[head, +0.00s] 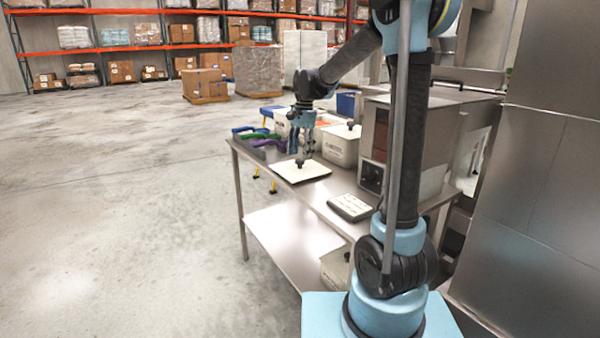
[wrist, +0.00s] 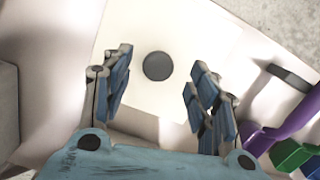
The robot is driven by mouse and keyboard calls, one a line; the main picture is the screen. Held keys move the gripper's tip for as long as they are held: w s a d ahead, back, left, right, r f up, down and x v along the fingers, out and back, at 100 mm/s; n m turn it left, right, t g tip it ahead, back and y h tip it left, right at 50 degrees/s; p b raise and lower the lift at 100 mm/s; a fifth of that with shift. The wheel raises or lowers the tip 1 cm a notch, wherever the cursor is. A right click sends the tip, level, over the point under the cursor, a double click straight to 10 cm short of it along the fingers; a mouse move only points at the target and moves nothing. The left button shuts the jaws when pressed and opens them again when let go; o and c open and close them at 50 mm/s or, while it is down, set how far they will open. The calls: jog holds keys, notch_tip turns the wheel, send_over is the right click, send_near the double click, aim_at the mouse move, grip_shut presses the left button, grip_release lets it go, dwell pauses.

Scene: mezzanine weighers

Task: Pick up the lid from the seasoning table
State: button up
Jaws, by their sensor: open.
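The lid (head: 287,172) is a flat, cream-white square with a dark round knob in its middle. It lies flat on the steel seasoning table (head: 315,197), near the table's far left edge. In the wrist view the lid (wrist: 190,45) fills the centre, and its dark knob (wrist: 158,66) sits between my fingers. My gripper (head: 300,152) points down over the lid. In the wrist view my gripper (wrist: 158,85) is open, with a blue finger on each side of the knob and no visible contact.
A white bin with a dark-knobbed lid (head: 342,147) stands right of my gripper. Purple (head: 267,144) and green scoop handles lie behind the lid. A small scale-like device (head: 350,207) sits nearer, and a steel machine (head: 418,132) stands at right. Open floor lies left.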

aim_at(300, 159)
jog(key=shift+s+f, duration=0.15)
jog(key=shift+f, duration=1.9)
jog(key=c, duration=1.2)
